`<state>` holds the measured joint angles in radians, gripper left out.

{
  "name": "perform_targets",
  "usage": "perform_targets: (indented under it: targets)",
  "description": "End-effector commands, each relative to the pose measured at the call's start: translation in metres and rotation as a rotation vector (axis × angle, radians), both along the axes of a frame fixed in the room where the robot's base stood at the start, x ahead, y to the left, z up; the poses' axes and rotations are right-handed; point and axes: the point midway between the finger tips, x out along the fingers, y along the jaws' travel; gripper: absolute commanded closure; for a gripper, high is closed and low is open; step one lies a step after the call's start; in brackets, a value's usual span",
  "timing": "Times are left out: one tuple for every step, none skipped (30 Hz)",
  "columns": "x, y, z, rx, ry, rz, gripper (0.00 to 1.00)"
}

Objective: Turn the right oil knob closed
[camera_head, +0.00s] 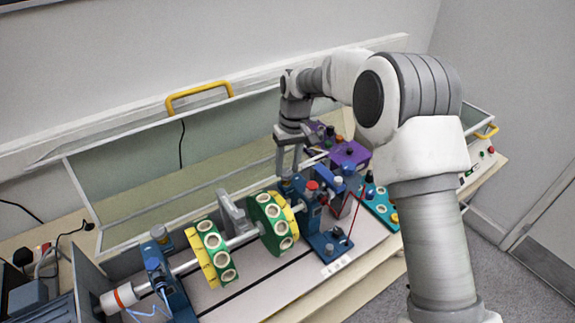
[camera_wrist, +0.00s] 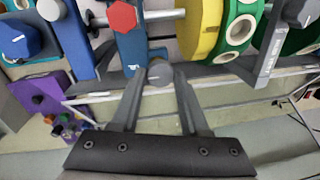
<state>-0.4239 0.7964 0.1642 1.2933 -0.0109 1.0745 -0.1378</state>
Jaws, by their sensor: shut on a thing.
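The right oil knob (camera_wrist: 159,74) is a small, round grey knob at the blue bearing stand (camera_wrist: 131,45) on the right side of the shaft. My gripper (camera_wrist: 159,75) has its two dark fingers on either side of the knob and is shut on it. In the head view my gripper (camera_head: 287,172) points down at this stand, just right of the green and yellow disc (camera_head: 271,222); its fingertips hide most of the knob there. I cannot tell the knob's turn angle.
A red hexagonal knob (camera_wrist: 122,16) sits close by in the wrist view. A purple box (camera_head: 349,153) and a teal panel (camera_head: 379,205) with knobs stand to the right. Another blue stand (camera_head: 168,280) is at the left. A clear cover (camera_head: 135,180) stands open behind.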

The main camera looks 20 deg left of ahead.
Motion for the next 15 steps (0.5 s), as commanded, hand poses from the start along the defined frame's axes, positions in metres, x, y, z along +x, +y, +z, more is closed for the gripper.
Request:
perform_targets:
  targets:
    - [0.0005,0.0007,0.0010,0.002,-0.002,0.002,1.00]
    - [0.0004,0.0006,0.0010,0.002,-0.002,0.002,1.00]
    - [0.0004,0.0006,0.0010,0.002,-0.002,0.001,0.48]
    - [0.0004,0.0006,0.0009,0.002,-0.002,0.001,0.43]
    - [0.0003,0.0005,0.0008,0.002,-0.002,0.001,0.38]
    - [0.0003,0.0006,0.0007,0.001,-0.002,0.001,0.30]
    - [0.0003,0.0004,0.0006,0.001,-0.002,0.001,0.26]
    - [0.0003,0.0004,0.0006,0.001,-0.002,0.001,0.26]
    - [0.0002,0.0004,0.0005,0.001,-0.002,0.000,0.26]
    - [0.0001,0.0003,0.0004,0.001,-0.001,0.000,0.26]
    - [0.0001,0.0003,0.0003,0.001,-0.001,0.000,0.26]
    - [0.0001,0.0003,0.0003,0.001,-0.001,0.000,0.26]
    - [0.0000,0.0003,0.0002,0.001,-0.001,0.000,0.26]
    - [0.0000,0.0003,0.0002,0.001,-0.001,0.000,0.26]
    - [0.0001,0.0002,0.0005,0.001,-0.001,0.000,0.26]
